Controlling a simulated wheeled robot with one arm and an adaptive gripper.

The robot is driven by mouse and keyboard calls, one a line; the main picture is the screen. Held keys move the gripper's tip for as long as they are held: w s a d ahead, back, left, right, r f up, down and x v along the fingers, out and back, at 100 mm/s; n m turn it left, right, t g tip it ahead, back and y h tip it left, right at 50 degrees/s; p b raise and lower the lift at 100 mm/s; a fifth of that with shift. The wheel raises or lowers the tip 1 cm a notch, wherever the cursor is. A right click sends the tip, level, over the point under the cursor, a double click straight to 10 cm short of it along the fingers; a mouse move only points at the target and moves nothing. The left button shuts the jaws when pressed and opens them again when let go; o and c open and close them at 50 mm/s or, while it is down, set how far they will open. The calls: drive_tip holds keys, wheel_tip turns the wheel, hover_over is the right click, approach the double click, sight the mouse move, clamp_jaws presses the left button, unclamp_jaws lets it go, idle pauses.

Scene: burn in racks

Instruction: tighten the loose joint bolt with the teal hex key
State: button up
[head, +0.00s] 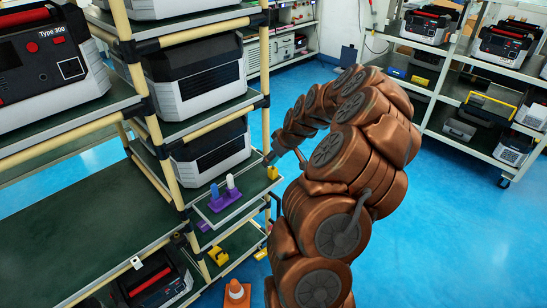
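My brown arm rises from the bottom and curves over toward the rack at the left. My gripper (273,157) is small and dark at its end, beside the rack's right post, partly hidden by the arm. I cannot tell whether it is open or shut, or whether it holds anything. A purple holder (226,201) with a white upright piece and a blue upright piece stands on a small shelf below and left of the gripper. I cannot make out a teal hex key. The rack (162,163) has tan tubes and black joints; I cannot tell which bolt is loose.
Grey-and-black units fill the rack's upper shelves; one reads "Type 300" (60,52). A yellow piece (272,172) sits near the gripper. An orange cone (237,292) stands low beside the rack. Another shelf rack (461,98) is at the right. Blue floor (450,235) is clear between.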

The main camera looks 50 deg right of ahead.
drive_tip(key=shift+f, duration=0.35)
drive_tip(key=o, duration=1.6)
drive_tip(key=shift+r, duration=0.1)
drive_tip(key=v, duration=1.1)
drive_tip(key=shift+s+r, duration=0.25)
drive_tip(key=shift+r, duration=0.1)
